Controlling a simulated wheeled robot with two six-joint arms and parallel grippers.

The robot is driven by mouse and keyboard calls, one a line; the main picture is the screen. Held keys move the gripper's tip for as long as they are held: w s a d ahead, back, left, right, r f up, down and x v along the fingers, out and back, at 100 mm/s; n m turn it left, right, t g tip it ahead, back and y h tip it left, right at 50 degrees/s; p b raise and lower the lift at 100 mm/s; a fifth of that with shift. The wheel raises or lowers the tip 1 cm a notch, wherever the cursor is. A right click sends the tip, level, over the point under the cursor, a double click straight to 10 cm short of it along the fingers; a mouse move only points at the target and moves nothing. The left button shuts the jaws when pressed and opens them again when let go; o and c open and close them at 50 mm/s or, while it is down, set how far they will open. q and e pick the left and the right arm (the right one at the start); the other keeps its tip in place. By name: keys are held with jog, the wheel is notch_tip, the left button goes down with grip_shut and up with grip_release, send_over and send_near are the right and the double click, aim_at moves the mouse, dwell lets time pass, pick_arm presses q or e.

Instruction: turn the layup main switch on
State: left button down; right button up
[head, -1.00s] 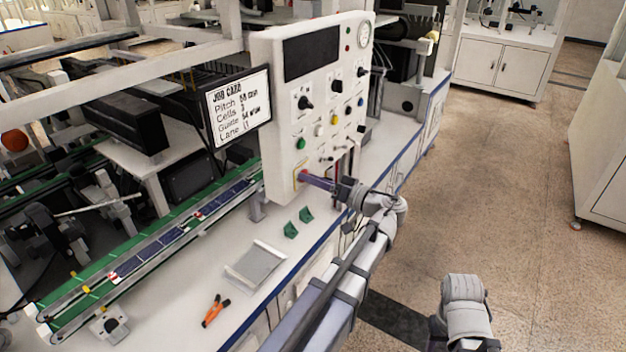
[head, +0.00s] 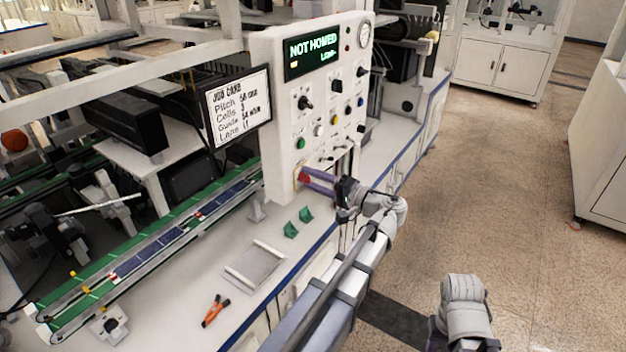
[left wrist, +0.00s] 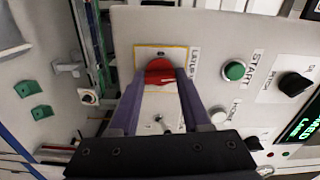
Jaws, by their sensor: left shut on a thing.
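The layup main switch is a red handle (left wrist: 160,72) on a yellow-edged plate (left wrist: 150,50), low on the white control panel (head: 285,110). My left gripper (head: 303,176) reaches the panel's lower left corner. In the left wrist view its purple fingers (left wrist: 162,80) are shut on the red handle, one on each side. A label beside the plate is partly readable as "LAYUP". The panel display (head: 313,56) is lit and reads "NOT HOMED". My right gripper does not show; only part of my right arm is at the bottom right.
A green START button (left wrist: 235,70) and a black knob (left wrist: 294,84) sit beside the switch. The job card screen (head: 238,105) stands left of the panel. Green brackets (head: 291,230), a metal tray (head: 232,268) and orange-handled pliers (head: 216,309) lie on the bench.

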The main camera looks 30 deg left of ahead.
pick_arm(q)
jog(key=shift+m, duration=0.6)
jog(key=shift+c, duration=1.8)
grip_release()
jog(key=d, duration=0.8)
jog(key=shift+s, duration=0.3)
